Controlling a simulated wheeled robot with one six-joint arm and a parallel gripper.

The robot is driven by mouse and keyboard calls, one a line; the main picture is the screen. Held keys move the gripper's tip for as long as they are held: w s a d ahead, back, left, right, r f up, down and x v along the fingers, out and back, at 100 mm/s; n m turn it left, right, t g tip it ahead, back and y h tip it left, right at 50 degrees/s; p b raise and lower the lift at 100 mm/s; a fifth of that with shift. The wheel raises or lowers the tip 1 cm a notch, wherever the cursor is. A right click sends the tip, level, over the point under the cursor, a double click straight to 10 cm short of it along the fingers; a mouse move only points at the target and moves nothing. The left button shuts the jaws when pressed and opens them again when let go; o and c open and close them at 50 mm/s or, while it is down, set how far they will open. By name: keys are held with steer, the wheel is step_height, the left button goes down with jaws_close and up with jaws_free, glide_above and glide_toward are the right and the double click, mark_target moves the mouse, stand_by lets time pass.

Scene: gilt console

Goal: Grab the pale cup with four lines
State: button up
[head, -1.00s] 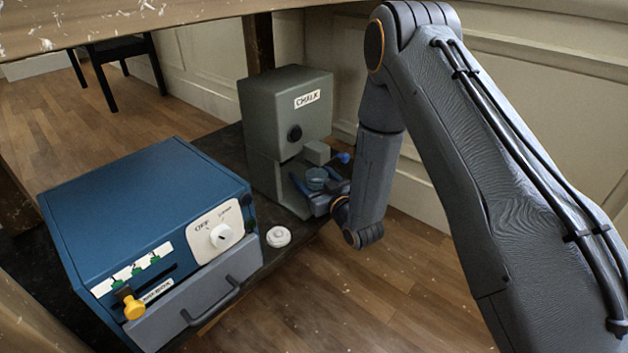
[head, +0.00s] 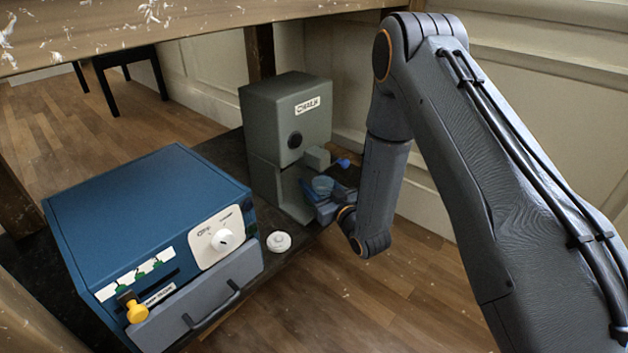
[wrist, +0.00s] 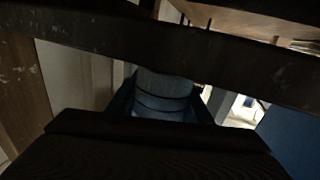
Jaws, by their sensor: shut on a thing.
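The cup (head: 322,185) is a small bluish, see-through-looking vessel in the head view, just in front of the grey-green CHALK machine (head: 268,120). My gripper (head: 322,196) is shut on it, with a blue finger at its side. In the wrist view the cup (wrist: 163,92) stands between my fingers (wrist: 163,108). Dark lines ring its pale blue-grey wall; a dark bar hides part of the view, so I cannot count all the lines.
A grey spout block (head: 317,158) and a blue knob (head: 343,163) stick out above the cup. A blue box (head: 145,215) with a dial, yellow knob and grey drawer stands at left. A white round piece (head: 279,242) lies between them. A wooden tabletop (head: 180,35) spans overhead.

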mark_target(321, 184)
steer(key=shift+s+d+p, duration=0.5)
steer(key=shift+s+d, duration=0.65)
steer(key=shift+d, duration=0.15)
steer(key=o, duration=1.2)
steer(key=shift+d, duration=0.1)
steer(key=shift+c, duration=0.2)
steer(key=p+v, duration=0.3)
steer(key=v, duration=0.4)
steer(key=shift+s+d, duration=0.25)
steer(key=shift+s, duration=0.05)
